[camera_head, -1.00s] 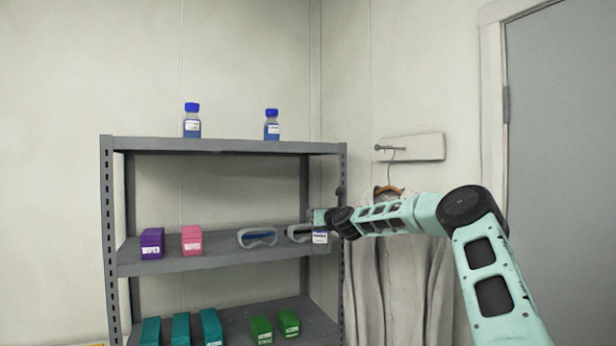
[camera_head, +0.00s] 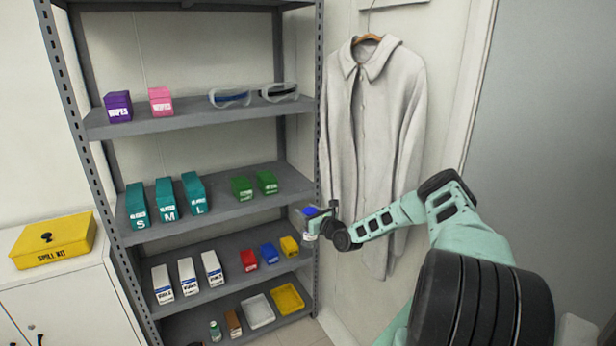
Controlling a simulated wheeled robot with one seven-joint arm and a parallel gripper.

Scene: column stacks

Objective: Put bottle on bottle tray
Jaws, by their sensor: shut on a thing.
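My gripper (camera_head: 319,222) is shut on a bottle with a blue cap (camera_head: 309,212). It holds the bottle about upright in front of the shelf rack's right post, at about the height of the shelf with the colored boxes. On the bottom shelf are a white tray (camera_head: 258,314) and a yellow tray (camera_head: 287,299), side by side at the right. Both look empty. I see no label that tells which is the bottle tray.
The grey rack's right post (camera_head: 319,120) stands close to my gripper. Small red (camera_head: 249,260), blue and yellow boxes sit above the trays. A coat (camera_head: 372,130) hangs at right.

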